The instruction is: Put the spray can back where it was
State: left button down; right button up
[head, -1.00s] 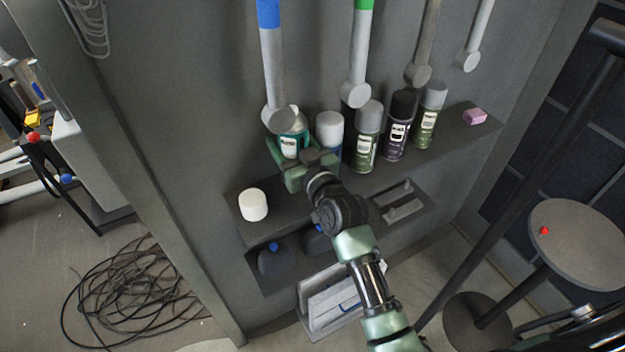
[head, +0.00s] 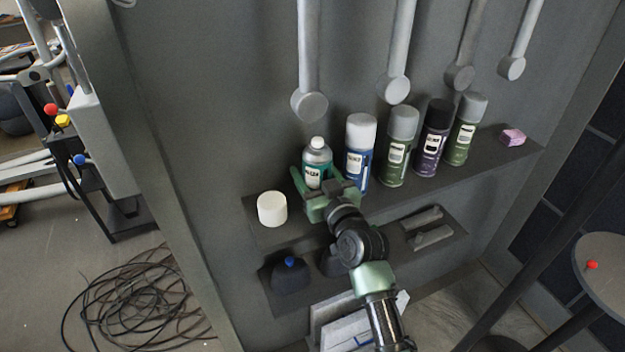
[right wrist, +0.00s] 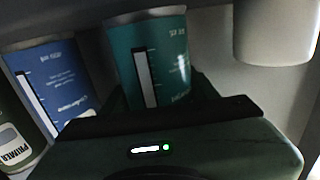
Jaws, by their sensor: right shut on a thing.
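A teal spray can (head: 317,166) with a white cap stands upright at the upper shelf, toward its left part. My right gripper (head: 319,184) is shut on it, with fingers on both sides of its body. In the right wrist view the teal can (right wrist: 150,62) sits between the dark fingers. The can's lower part is hidden by the gripper in the head view, so I cannot tell whether its base touches the shelf. My left gripper is not in view.
A blue can (head: 359,158) stands close right of the teal can, with several more cans beyond it. A white cylinder (head: 272,209) stands to the left on the shelf (head: 262,236). Grey rods hang above. A pink block (head: 513,137) lies at the right end.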

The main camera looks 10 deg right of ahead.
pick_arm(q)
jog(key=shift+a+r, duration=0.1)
pick_arm(e)
jog(key=shift+r, duration=0.15)
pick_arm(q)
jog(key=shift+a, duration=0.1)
pick_arm(e)
jog(key=o, duration=1.6)
jog(key=shift+c, duration=0.2)
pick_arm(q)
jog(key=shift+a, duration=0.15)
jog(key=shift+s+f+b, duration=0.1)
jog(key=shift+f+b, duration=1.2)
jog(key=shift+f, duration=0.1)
pick_arm(e)
jog(key=s+d, duration=0.2)
jog(key=s, duration=1)
jog(key=shift+d, duration=0.15)
jog(key=shift+w, duration=0.1)
